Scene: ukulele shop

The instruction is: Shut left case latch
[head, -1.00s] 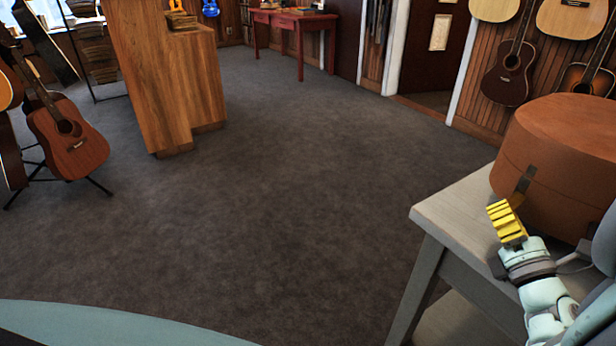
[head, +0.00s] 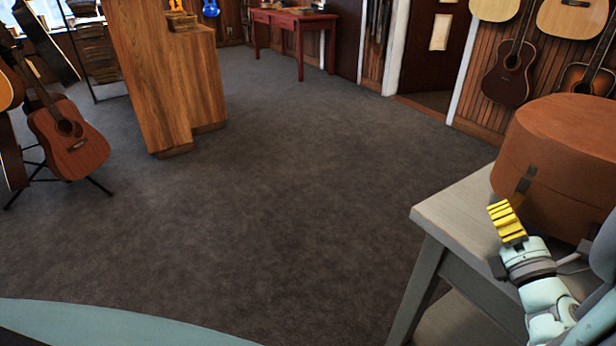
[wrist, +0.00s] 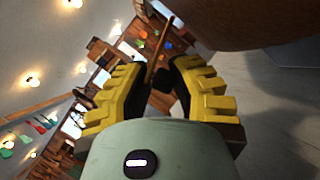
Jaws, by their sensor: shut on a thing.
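The brown case (head: 560,150) stands closed-looking on the light grey table at the right, with a curved side. Its left case latch (head: 525,181) is a dark narrow strip on that side, next to my gripper. My gripper (head: 505,208), with yellow ridged fingers, is at the case's near left side. The case's underside edge (wrist: 270,25) fills the upper right there. The fingers partly hide the latch, so its exact position is unclear.
The grey table (head: 455,215) has bare top left of the case. Open carpet lies in the middle. A wooden counter (head: 170,90), a guitar on a stand (head: 68,140) and a red table (head: 295,22) stand farther off. Guitars (head: 510,70) hang on the right wall.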

